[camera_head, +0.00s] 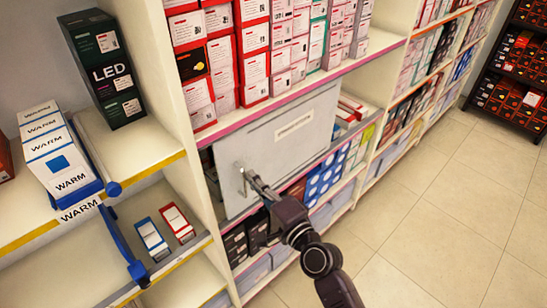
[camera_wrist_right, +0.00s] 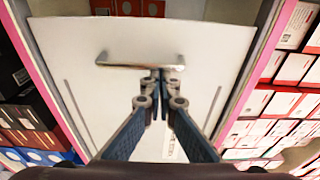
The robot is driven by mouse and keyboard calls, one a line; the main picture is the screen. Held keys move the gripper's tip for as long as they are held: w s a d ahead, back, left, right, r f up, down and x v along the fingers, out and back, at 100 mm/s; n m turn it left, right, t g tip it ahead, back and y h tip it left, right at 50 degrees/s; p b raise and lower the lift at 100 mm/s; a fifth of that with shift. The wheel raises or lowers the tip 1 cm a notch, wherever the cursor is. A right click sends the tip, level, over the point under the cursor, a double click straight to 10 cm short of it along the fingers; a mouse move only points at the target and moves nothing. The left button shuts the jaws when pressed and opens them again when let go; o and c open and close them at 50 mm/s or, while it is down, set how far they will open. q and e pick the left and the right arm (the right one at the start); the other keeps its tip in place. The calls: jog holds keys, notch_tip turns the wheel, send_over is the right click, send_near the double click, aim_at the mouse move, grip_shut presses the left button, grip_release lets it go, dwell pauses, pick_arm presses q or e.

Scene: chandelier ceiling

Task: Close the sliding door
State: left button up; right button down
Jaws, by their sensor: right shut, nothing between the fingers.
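The sliding door (camera_head: 285,135) is a pale grey panel with a white label, set in the middle bay of the shelving. It covers the left and middle of its compartment; a gap with boxes shows at its right end. Its bar handle (camera_head: 243,181) is near the left end, and the handle (camera_wrist_right: 140,64) also shows in the right wrist view, with the door (camera_wrist_right: 100,35) behind it. My right gripper (camera_head: 252,180) is shut and empty, its fingertips (camera_wrist_right: 160,76) right at the handle; I cannot tell whether they touch. My left gripper is not in view.
Boxes (camera_head: 352,106) lie in the gap to the right of the door. Red-and-white boxes (camera_head: 255,45) fill the shelf above, and more boxes stand below. A left bay holds a black LED box (camera_head: 105,70) and WARM boxes (camera_head: 60,160). The tiled floor (camera_head: 440,210) at right is clear.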

aim_at(230, 177)
jog(key=s+a, duration=0.2)
jog(key=a, duration=0.1)
jog(key=shift+s+p, duration=0.2)
jog(key=shift+p, duration=0.2)
jog(key=shift+s+a+f, duration=0.15)
jog(key=shift+a, duration=0.1)
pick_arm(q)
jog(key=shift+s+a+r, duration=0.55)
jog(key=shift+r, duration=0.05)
